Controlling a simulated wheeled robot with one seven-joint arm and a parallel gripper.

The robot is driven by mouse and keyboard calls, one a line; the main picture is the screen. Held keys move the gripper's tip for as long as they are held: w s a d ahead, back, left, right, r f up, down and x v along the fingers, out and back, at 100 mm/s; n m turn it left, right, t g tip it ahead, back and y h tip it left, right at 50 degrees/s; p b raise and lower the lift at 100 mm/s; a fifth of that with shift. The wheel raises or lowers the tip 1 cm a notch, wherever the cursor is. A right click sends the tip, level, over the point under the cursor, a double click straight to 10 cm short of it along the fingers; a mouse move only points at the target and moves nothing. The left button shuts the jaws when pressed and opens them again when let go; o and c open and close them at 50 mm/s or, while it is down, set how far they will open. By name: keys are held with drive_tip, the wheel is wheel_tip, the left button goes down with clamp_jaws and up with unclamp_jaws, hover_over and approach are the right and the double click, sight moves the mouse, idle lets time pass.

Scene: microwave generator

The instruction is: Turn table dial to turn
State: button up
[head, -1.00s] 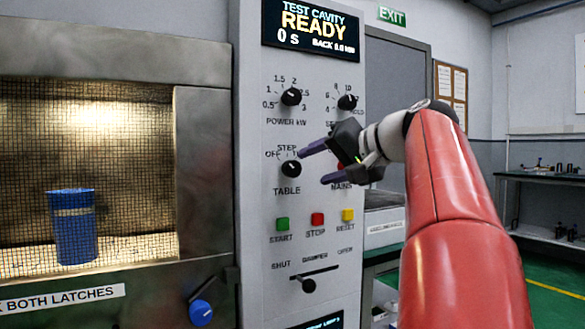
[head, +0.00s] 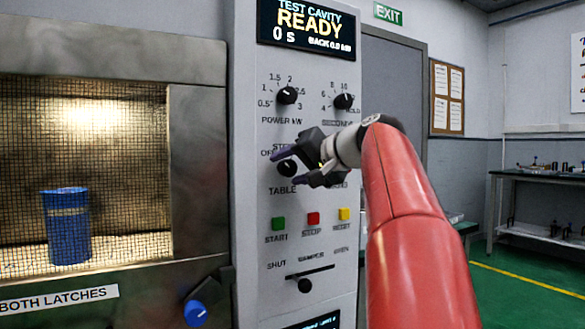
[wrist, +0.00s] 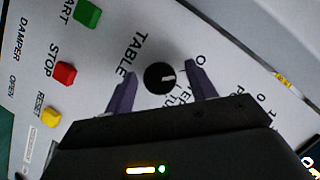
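The table dial (head: 287,168) is a round black knob on the pale control panel, above the printed word TABLE. It also shows in the wrist view (wrist: 159,78), with a white pointer mark on its face. My gripper (head: 279,168) is at the dial in the head view, and one finger partly covers the label above it. In the wrist view the two purple fingers of my gripper (wrist: 162,80) are open, one on each side of the dial, with a visible gap to it on both sides.
Green start (head: 278,223), red stop (head: 313,219) and yellow reset (head: 344,214) buttons sit below the dial. The power knob (head: 287,95) and seconds knob (head: 344,101) are above. The damper slider (head: 305,286) is lower. A blue cup (head: 67,230) stands behind the mesh window.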

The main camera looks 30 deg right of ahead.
drive_tip(key=c, duration=1)
drive_tip(key=shift+o, duration=0.2)
drive_tip(key=m+t+y, duration=0.1)
drive_tip(key=m, duration=0.2)
drive_tip(key=shift+f+y, duration=0.1)
drive_tip(key=shift+y, duration=0.3)
drive_tip(key=m+t, duration=0.1)
drive_tip(key=m, duration=0.3)
drive_tip(key=shift+d+f+y, duration=0.1)
drive_tip(key=shift+f+y, duration=0.05)
drive_tip(key=shift+y, duration=0.25)
drive_tip(key=m+t+b, duration=0.1)
drive_tip(key=m+t, duration=0.1)
drive_tip(key=m, duration=0.3)
drive_tip(key=shift+f+b, duration=0.15)
drive_tip(key=shift+b, duration=0.25)
drive_tip(key=shift+m+t+b, duration=0.55)
drive_tip(key=shift+m+t, duration=0.35)
drive_tip(key=shift+m, duration=1.5)
drive_tip(key=shift+m+h, duration=0.3)
drive_tip(key=o, duration=1)
